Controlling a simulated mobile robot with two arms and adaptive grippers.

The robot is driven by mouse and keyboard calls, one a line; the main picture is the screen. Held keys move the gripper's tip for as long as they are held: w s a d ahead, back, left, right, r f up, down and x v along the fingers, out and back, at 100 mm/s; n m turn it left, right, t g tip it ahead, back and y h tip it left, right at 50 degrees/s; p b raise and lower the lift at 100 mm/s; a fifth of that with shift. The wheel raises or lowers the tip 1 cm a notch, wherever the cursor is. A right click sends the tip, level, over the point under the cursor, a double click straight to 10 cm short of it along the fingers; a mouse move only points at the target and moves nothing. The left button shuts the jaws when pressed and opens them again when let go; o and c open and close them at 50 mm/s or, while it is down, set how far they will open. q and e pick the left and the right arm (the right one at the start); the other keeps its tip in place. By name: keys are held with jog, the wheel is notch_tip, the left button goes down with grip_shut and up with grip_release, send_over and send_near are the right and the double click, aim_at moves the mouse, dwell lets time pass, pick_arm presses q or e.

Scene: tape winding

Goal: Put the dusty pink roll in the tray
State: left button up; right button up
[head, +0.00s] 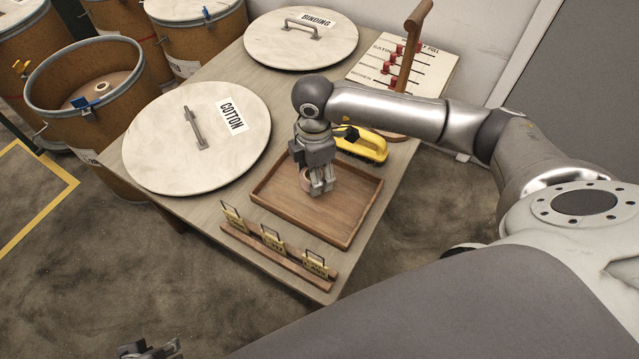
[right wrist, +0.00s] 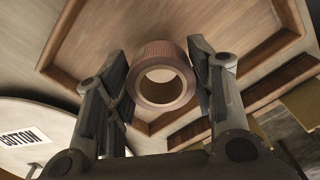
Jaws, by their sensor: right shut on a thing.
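The dusty pink roll (right wrist: 162,84) is between the two fingers of my right gripper (right wrist: 163,95) in the right wrist view, its round opening facing the camera. In the head view my right gripper (head: 320,188) points down over the wooden tray (head: 345,225), and a bit of the roll (head: 304,180) shows beside the fingers. The right gripper is shut on the roll. The roll is inside the tray's outline; I cannot tell if it touches the tray floor. My left gripper (head: 150,350) shows only partly at the bottom edge, its jaws unclear.
A lid marked COTTON (head: 180,150) lies left of the tray, and a lid marked BINDING (head: 290,45) lies behind. A yellow object (head: 365,147) sits behind the tray. A wooden rail with small tags (head: 270,250) runs along the front. An open drum (head: 60,115) stands at left.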

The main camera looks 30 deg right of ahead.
jog(key=shift+s+d+f, duration=0.1)
jog(key=shift+d+f, duration=0.25)
jog(key=shift+f, duration=0.15)
jog(key=shift+d+f+b, duration=0.1)
jog(key=shift+f+b, duration=0.45)
jog(key=shift+f, duration=1.05)
jog(key=shift+f, duration=0.2)
jog(key=o, duration=0.9)
jog(key=shift+r, duration=0.1)
